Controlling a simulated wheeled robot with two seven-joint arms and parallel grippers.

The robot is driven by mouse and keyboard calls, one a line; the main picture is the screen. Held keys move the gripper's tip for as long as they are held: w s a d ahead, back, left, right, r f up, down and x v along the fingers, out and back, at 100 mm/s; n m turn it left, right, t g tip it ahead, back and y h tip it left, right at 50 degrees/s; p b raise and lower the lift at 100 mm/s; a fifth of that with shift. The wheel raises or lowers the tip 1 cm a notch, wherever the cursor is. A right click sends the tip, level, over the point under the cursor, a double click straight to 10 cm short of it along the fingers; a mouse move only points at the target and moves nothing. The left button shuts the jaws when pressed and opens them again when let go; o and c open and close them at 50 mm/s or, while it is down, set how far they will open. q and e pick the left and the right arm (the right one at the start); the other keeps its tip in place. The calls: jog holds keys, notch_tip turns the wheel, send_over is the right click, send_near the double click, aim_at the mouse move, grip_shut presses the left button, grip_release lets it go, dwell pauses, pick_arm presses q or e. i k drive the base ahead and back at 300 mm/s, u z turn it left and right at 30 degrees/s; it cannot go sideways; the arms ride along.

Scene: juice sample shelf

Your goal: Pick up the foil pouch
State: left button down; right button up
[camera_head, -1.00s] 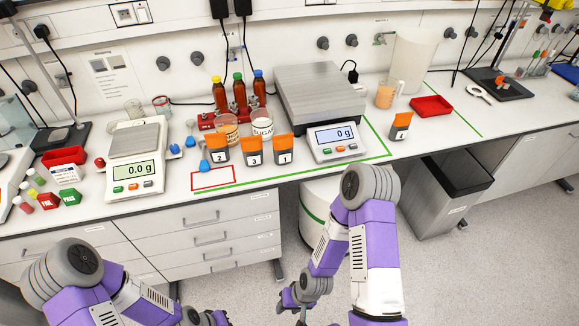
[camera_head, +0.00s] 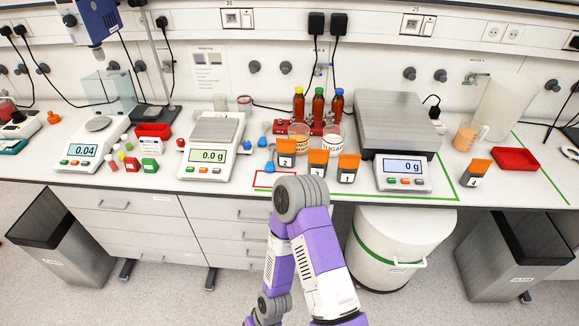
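Several foil pouches, grey with orange tops, stand upright on the bench. Pouch 2 (camera_head: 286,153) is at the left of a row, pouch 3 (camera_head: 317,163) in the middle and pouch 1 (camera_head: 348,168) at the right. Pouch 4 (camera_head: 475,172) stands apart to the right, beside the red tray. One purple and white arm of mine rises from the bottom centre, its grey joint just in front of the bench edge near pouches 2 and 3. Neither gripper shows in the frame.
A small scale (camera_head: 210,153) stands left of the row and a large scale (camera_head: 402,172) right of it. Behind are jars and a red bottle rack (camera_head: 302,133). A red tray (camera_head: 515,159) lies at right. A red outline (camera_head: 270,187) marks bare bench at the front edge.

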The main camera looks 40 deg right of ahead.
aim_at(349, 164)
jog(key=u, duration=0.25)
jog(key=i, duration=0.95)
jog(key=z, duration=1.6)
